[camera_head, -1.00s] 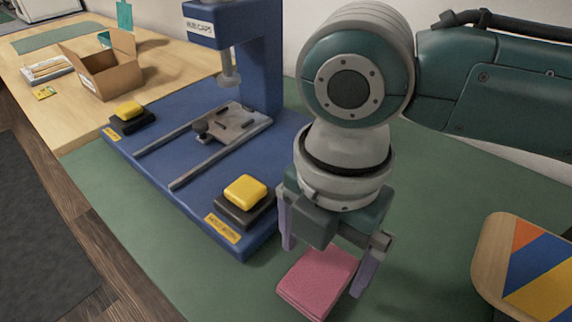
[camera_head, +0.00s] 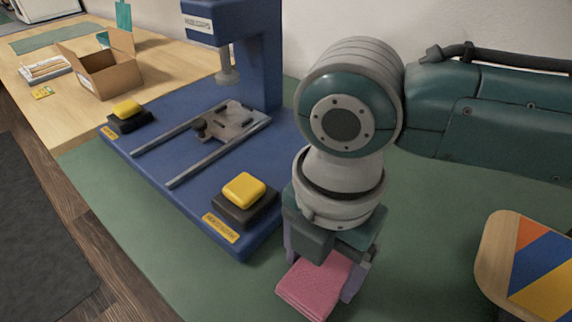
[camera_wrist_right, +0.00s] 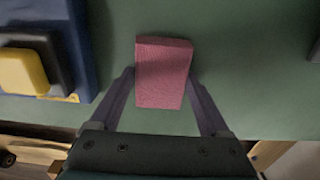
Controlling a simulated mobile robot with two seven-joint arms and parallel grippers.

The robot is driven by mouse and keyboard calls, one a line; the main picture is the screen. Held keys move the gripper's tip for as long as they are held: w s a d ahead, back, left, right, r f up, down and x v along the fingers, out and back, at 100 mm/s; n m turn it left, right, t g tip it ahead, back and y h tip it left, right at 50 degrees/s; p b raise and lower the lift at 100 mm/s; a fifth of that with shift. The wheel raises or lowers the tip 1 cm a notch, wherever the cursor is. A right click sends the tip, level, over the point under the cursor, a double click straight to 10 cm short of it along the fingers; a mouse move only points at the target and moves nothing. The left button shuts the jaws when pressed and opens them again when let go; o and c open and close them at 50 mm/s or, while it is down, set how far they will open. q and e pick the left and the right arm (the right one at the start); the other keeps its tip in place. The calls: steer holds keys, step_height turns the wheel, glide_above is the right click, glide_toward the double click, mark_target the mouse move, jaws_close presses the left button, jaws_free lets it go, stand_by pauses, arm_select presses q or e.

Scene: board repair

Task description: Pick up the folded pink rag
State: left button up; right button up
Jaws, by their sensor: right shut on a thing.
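The folded pink rag (camera_head: 316,286) is a small flat rectangle low in the head view, over the green mat. It also shows in the right wrist view (camera_wrist_right: 163,72), between the two purple fingers. My right gripper (camera_head: 322,278) is above the rag with its fingers closed on the rag's two sides. In the right wrist view my right gripper (camera_wrist_right: 162,78) touches the rag at both edges. I cannot tell whether the rag is lifted off the mat. My left gripper is not in view.
A blue press (camera_head: 168,178) with yellow buttons stands left of the rag. A striped wooden board (camera_head: 490,262) lies at the right. An open cardboard box (camera_head: 112,78) sits on the wooden table behind. The green mat (camera_head: 425,215) is clear between rag and board.

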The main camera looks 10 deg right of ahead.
mark_target(320, 270)
steer(key=shift+c, duration=0.7)
steer(key=shift+r, duration=0.1)
steer(key=shift+r, duration=0.2)
step_height(320, 270, up, 20)
steer(key=p, duration=0.5)
steer(key=shift+f, duration=0.25)
